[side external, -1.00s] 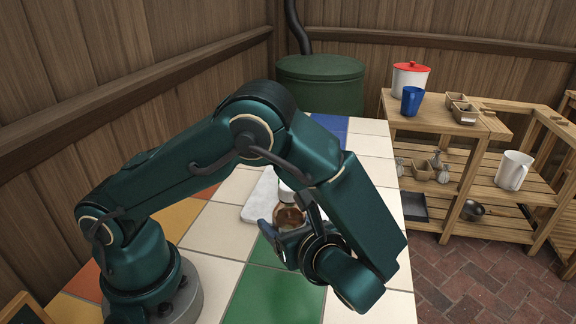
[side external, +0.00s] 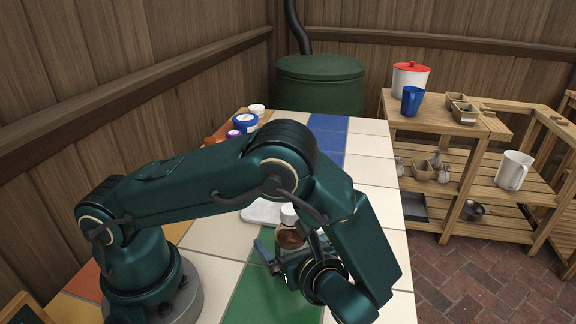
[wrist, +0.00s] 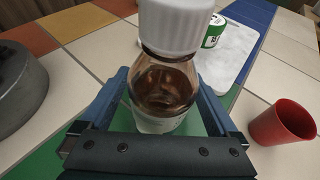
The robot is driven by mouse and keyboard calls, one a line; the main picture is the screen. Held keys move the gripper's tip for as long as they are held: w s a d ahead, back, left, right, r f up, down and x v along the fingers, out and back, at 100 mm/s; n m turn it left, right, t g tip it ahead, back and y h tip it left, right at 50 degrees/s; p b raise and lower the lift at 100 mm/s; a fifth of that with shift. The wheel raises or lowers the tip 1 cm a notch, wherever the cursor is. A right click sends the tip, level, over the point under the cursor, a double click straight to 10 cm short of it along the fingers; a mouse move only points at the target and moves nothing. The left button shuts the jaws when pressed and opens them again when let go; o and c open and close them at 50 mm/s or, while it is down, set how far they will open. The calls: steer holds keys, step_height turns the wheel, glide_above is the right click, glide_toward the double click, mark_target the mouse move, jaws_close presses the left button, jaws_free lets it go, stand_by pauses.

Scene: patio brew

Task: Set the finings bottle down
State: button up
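The finings bottle (side external: 289,237), brown with a white cap, is upright over the green tiles near the front of the table. In the wrist view the bottle (wrist: 163,95) fills the middle, its white cap towards the camera. My gripper (wrist: 163,100) has its blue fingers on either side of the bottle's body and looks shut on it. In the side view my gripper (side external: 287,250) is low around the bottle, partly hidden by my wrist. The bottle's base is hidden, so I cannot tell whether it touches the tiles.
A white slab (side external: 262,212) lies behind the bottle; the wrist view shows a green-and-white tub (wrist: 213,32) on it. A red cup (wrist: 284,122) stands to the right. Several lidded jars, one blue-lidded (side external: 244,122), stand at the table's back left. Tiles around the bottle are clear.

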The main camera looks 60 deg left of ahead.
steer(key=shift+r, duration=0.15)
steer(key=v, duration=1.2)
steer(key=shift+s, duration=0.1)
